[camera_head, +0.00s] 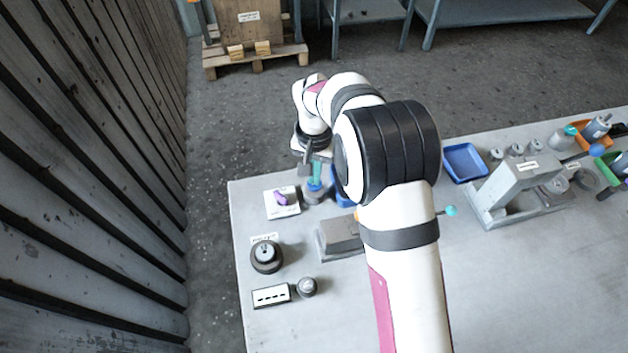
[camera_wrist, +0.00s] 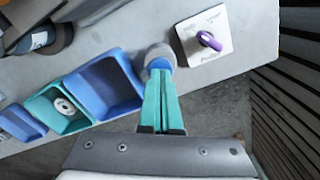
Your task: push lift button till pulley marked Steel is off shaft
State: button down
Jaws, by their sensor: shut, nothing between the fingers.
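My gripper (camera_head: 315,180) is shut and empty, with teal fingers pointing down at the table's far left part. In the wrist view the closed fingertips (camera_wrist: 160,80) are at a blue button (camera_wrist: 160,63) on a round grey base (camera_wrist: 158,50). They overlap it in the picture; I cannot tell whether they press it. I cannot tell if this is the lift button. No pulley marked Steel can be made out, and no shaft is clear; my arm covers the table's middle.
A white plate with a purple knob (camera_wrist: 208,40) is beside the button. Blue bins (camera_wrist: 103,85) and a teal bin (camera_wrist: 60,108) holding a round part are on the other side. A grey block (camera_head: 340,238) and a large grey fixture (camera_head: 515,185) stand on the table.

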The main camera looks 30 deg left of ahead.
jog(key=shift+f, duration=0.15)
jog(key=shift+f, duration=0.75)
jog(key=shift+r, duration=0.9)
jog(key=shift+f, duration=0.15)
dwell(0.4)
